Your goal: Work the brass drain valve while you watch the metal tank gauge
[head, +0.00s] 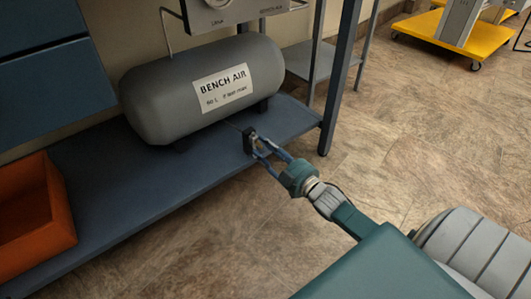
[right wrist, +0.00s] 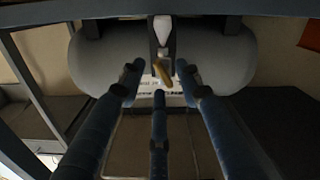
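The grey metal tank (head: 205,85) labelled "BENCH AIR" lies on the lower shelf of the bench. The brass drain valve lever (right wrist: 162,74) shows in the right wrist view below a pale fitting under the tank. My right gripper (head: 257,145) reaches to the shelf's front edge, below the tank's right part. Its fingers also show in the right wrist view (right wrist: 159,80), spread apart, with the lever between their tips; I cannot tell whether any finger touches it. A panel (head: 235,14) above the tank is cut off, and no gauge reading shows. My left gripper is not in view.
An orange bin (head: 35,208) stands on the shelf (head: 130,205) at the left. A bench leg (head: 338,85) rises just right of my right gripper. A yellow wheeled platform (head: 450,38) stands at the back right. The tiled floor between is clear.

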